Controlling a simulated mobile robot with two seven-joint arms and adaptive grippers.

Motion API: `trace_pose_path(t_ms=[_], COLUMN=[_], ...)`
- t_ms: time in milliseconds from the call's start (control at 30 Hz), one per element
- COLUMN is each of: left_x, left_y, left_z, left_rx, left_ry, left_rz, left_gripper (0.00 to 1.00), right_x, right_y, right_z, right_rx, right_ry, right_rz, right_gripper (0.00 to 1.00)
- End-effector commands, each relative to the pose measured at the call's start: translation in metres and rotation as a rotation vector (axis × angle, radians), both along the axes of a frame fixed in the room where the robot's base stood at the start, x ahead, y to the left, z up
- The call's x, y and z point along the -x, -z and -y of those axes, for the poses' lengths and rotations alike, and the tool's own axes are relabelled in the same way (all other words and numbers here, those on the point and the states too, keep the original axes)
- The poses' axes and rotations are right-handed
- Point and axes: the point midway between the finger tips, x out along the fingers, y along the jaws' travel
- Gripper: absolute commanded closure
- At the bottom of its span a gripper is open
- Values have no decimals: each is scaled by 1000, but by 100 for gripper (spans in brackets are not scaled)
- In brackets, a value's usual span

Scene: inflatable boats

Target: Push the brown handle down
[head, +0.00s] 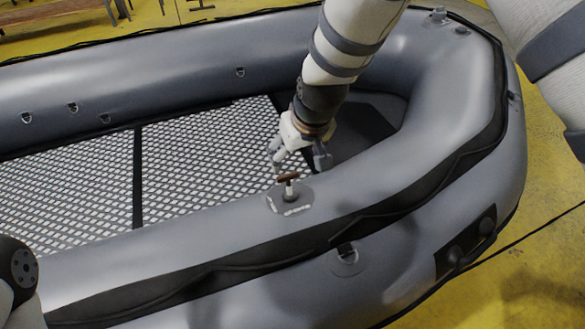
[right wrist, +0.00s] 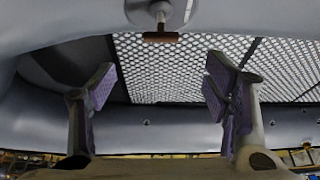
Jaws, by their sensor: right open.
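The brown handle (head: 288,177) is a short T-shaped bar on a pale stem. It stands up from a round grey base (head: 290,199) on the near tube of the grey inflatable boat (head: 420,175). In the right wrist view the brown handle (right wrist: 160,38) shows at the top middle, beyond and between the fingers. My right gripper (head: 297,157) is just behind and above the handle in the head view, and looks apart from it. In the right wrist view its purple-padded fingers (right wrist: 168,88) are spread wide with nothing between them. My left gripper is not in view.
The boat floor (head: 190,165) is a white-and-black mesh, split by a dark strip. Small rings sit on the far tube (head: 90,85). A black fitting (head: 467,243) is on the near outer side. Yellow floor (head: 545,270) surrounds the boat.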

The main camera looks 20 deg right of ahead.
Motion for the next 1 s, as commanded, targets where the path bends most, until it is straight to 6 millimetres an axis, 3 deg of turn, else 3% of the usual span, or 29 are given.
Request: trace_pose_path(t_ms=[200, 400, 567, 833, 1000], left_x=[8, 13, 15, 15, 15], left_y=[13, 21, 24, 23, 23], left_z=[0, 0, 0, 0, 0], left_rx=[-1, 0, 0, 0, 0], left_ry=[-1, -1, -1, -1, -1], left_rz=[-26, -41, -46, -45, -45], left_gripper=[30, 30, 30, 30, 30], right_x=[-18, -35, -42, -43, -43], right_y=[55, 94, 106, 107, 106], right_z=[-1, -1, -2, -2, -2], right_rx=[1, 1, 1, 1, 1], right_ry=[1, 0, 1, 1, 1], right_rz=[-8, -6, -3, -1, -1], right_gripper=[30, 30, 30, 30, 69])
